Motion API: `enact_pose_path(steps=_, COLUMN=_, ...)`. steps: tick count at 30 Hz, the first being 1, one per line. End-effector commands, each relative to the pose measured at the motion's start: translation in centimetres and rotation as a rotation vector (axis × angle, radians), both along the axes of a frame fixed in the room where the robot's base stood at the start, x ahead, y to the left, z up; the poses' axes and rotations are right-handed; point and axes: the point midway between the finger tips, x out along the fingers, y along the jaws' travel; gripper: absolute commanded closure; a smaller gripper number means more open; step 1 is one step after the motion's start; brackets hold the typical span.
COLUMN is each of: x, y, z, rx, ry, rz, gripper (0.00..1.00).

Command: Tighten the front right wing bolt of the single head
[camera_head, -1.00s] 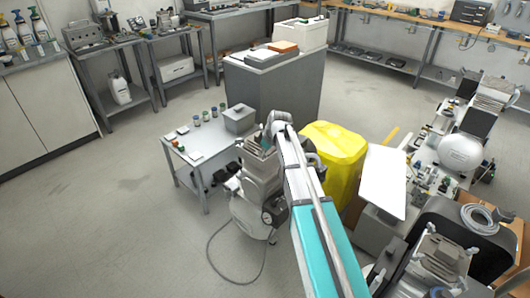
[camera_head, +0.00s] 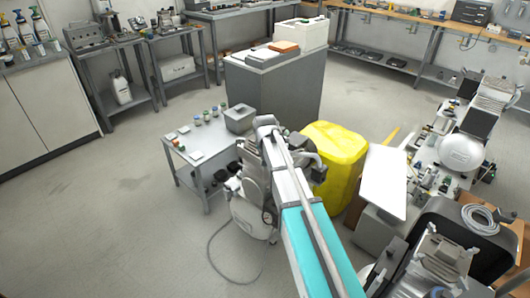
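A grey compressor (camera_head: 243,208) with a pale lower body stands on the floor, partly behind my arm. A hose trails from it over the floor. It may be the single head unit, but I cannot tell for sure. Its wing bolts are too small or hidden to make out. My arm reaches from the bottom right up over the compressor's right side. My gripper is hidden behind the arm and the compressor's top, so its fingers cannot be seen.
A small grey table (camera_head: 199,150) with small jars and a grey box (camera_head: 240,118) stands behind the compressor. A yellow container (camera_head: 338,160) and a white panel (camera_head: 381,181) are to the right. The left floor is clear.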

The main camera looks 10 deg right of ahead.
Motion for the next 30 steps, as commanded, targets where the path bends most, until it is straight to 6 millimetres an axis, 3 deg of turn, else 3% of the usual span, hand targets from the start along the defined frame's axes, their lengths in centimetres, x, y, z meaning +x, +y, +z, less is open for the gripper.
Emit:
enact_pose_path(steps=19, x=0.44, y=0.05, z=0.07, rx=0.001, ry=-0.008, rz=-0.064, gripper=1.0)
enact_pose_path(steps=20, x=0.44, y=0.04, z=0.07, rx=0.001, ry=-0.008, rz=-0.064, gripper=0.79)
enact_pose_path(steps=24, x=0.33, y=0.02, z=0.05, rx=0.0, ry=-0.006, rz=-0.065, gripper=0.53)
enact_pose_path(steps=30, x=0.19, y=0.0, z=0.04, rx=0.0, ry=-0.004, rz=-0.064, gripper=0.5)
